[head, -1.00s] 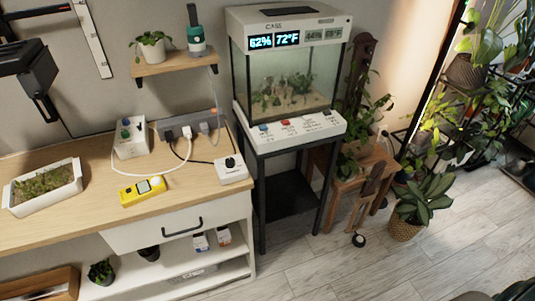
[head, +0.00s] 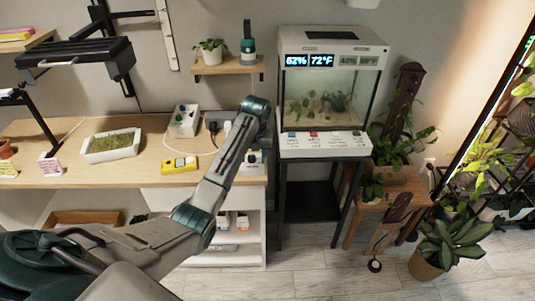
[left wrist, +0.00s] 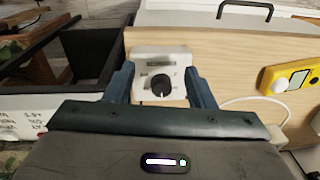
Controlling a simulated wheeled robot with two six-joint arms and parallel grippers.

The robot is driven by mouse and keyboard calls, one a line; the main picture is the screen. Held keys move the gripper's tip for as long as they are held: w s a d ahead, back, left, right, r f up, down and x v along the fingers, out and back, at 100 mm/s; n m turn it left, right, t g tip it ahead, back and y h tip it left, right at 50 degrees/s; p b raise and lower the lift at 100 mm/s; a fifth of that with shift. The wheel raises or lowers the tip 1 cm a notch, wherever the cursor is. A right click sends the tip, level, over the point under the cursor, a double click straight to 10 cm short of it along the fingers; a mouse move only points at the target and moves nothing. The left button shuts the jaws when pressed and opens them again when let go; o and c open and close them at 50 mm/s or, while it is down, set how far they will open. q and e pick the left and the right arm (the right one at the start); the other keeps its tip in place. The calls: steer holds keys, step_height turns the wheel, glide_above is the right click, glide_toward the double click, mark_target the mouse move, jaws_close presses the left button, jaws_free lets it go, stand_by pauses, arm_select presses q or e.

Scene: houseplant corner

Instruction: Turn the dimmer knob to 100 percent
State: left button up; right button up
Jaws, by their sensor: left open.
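The dimmer is a small white box (left wrist: 172,57) with a round black knob (left wrist: 161,86) on top. In the head view the dimmer box (head: 251,170) sits at the right end of the wooden bench, partly hidden by my left arm. My left gripper (left wrist: 159,70) is open and empty in the left wrist view, pointing down over the dimmer. The knob shows between its two fingers, with a gap on each side. I cannot tell its exact height above the knob. The knob's setting is too small to read. My right gripper is not in view.
A yellow meter (head: 180,163), a white box with coloured knobs (head: 184,121) and a planter tray (head: 111,145) stand on the bench. A white cable (left wrist: 245,101) runs beside the dimmer. A glass terrarium (head: 330,90) on a black stand is to the right.

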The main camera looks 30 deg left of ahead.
mark_target(252, 156)
arm_select(q)
steer(key=w+a+r+n, duration=0.1)
steer(key=w+a+r, duration=0.25)
steer(key=r, duration=0.35)
steer(key=shift+g+h, duration=0.3)
steer(key=shift+h, duration=0.1)
steer(key=f, duration=0.3)
steer(key=f+p, duration=0.1)
steer(key=f, duration=0.3)
steer(key=f+p, duration=0.1)
steer(key=f, duration=0.2)
steer(key=shift+w+d+f, duration=0.15)
steer(key=shift+w+f, duration=0.05)
steer(key=shift+w, duration=0.05)
steer(key=c, duration=1)
